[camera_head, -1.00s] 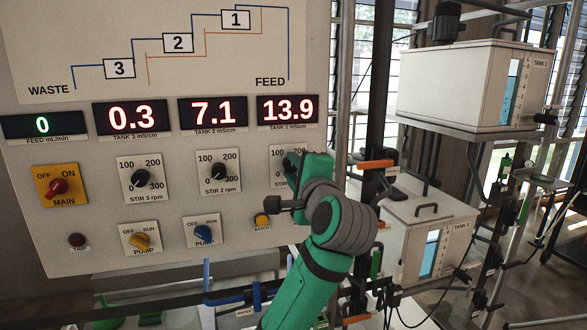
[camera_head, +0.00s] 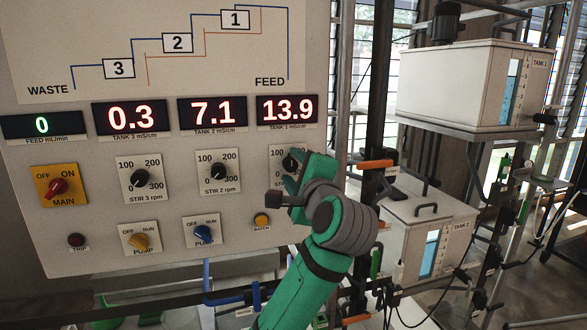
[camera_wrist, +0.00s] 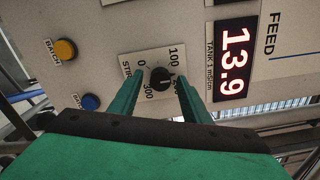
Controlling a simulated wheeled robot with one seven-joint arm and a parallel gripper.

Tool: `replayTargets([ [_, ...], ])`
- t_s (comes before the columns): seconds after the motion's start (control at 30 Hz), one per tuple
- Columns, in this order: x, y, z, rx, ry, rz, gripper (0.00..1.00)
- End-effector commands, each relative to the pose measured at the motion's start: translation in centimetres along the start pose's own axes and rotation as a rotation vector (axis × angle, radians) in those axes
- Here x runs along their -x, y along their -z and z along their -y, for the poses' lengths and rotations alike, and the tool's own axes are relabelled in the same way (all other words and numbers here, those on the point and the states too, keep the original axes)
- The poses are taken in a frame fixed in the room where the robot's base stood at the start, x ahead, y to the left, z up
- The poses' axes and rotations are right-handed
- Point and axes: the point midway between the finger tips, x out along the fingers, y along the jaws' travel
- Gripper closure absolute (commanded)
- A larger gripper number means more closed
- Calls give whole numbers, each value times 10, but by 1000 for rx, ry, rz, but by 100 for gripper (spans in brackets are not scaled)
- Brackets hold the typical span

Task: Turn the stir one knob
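The stir one knob (camera_head: 291,163) is black on a white dial plate at the right of the panel, partly hidden behind my gripper (camera_head: 301,176). In the wrist view the same black knob (camera_wrist: 160,78) shows whole, with marks 0, 100 and 300 readable around it. I cannot tell its exact pointer setting. My gripper (camera_wrist: 160,96) is open. Its two green fingers stand either side of the knob's lower part in the wrist view, with gaps showing on both sides. I cannot tell how deep the fingertips reach.
The tank 1 display (camera_head: 288,110) reads 13.9 above the dial. The stir 2 knob (camera_head: 218,171) is to the left. The yellow batch button (camera_head: 262,220) is below left. A dark post (camera_head: 376,80) and tank 2 (camera_head: 432,235) stand right of the panel.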

Motion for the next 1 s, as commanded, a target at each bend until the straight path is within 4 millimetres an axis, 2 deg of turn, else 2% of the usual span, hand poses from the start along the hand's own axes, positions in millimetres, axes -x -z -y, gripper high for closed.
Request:
replayTargets([
  [0.23, 1, -2, 0, 1, 1, 3, 57],
  [0.37, 12, -2, 0, 1, 1, 2, 57],
  [0.8, 89, 2, 1, 1, 4, -4, 57],
  [1.0, 106, 2, 1, 1, 2, -2, 57],
])
